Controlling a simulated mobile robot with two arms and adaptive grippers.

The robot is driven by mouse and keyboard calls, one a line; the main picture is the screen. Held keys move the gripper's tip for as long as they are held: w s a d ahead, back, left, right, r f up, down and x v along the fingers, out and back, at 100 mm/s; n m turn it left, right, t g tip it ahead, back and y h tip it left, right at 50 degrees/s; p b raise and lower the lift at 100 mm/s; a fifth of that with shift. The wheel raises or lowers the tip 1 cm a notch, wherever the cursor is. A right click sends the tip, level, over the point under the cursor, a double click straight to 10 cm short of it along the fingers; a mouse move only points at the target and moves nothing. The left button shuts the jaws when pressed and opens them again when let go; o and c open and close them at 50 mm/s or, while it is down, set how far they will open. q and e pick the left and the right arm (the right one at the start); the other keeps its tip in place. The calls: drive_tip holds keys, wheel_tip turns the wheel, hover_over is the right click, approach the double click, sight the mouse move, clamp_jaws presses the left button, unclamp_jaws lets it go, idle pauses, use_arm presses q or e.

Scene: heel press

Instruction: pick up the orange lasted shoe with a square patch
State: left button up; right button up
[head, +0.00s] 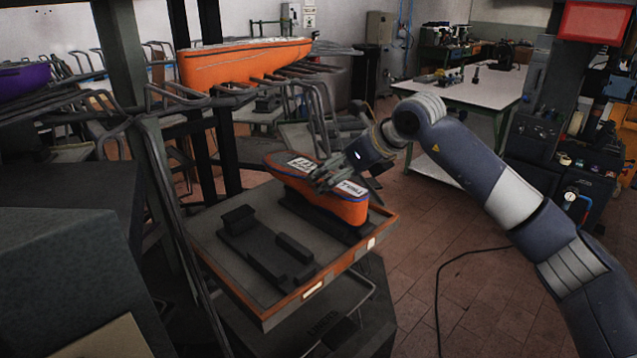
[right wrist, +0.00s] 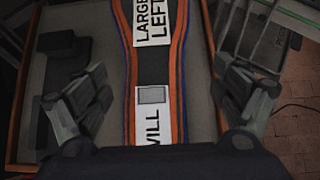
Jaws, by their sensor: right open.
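The orange lasted shoe (head: 316,190) lies sole up on a dark support at the far right side of a shallow tray. White labels with black lettering show on its dark sole. In the right wrist view the shoe (right wrist: 154,70) runs up the middle, with a grey square patch (right wrist: 151,95) on it. My right gripper (head: 326,176) is over the shoe. In the right wrist view its open fingers (right wrist: 172,97) stand on either side of the shoe, with a gap on each side. My left gripper is not in view.
The wood-edged tray (head: 215,228) also holds an empty dark support (head: 262,240). A rack behind carries another orange shoe (head: 243,62) and a purple shoe (head: 24,80). Metal rack bars stand close left of the tray. Tiled floor is open at the right.

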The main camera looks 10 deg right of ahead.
drive_tip(key=p+x, duration=0.2)
drive_tip(key=x, duration=0.1)
drive_tip(key=shift+a+f, duration=0.25)
drive_tip(key=shift+a, duration=0.15)
drive_tip(key=shift+w+a+f, duration=0.2)
drive_tip(key=shift+w+f, duration=0.2)
drive_tip(key=shift+f, duration=0.15)
drive_tip(key=c, duration=1.6)
drive_tip(key=shift+r, duration=0.25)
drive_tip(key=c, duration=0.3)
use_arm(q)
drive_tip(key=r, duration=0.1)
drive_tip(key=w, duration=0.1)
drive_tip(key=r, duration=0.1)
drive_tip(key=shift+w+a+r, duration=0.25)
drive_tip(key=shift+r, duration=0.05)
use_arm(e)
drive_tip(key=shift+c, duration=0.2)
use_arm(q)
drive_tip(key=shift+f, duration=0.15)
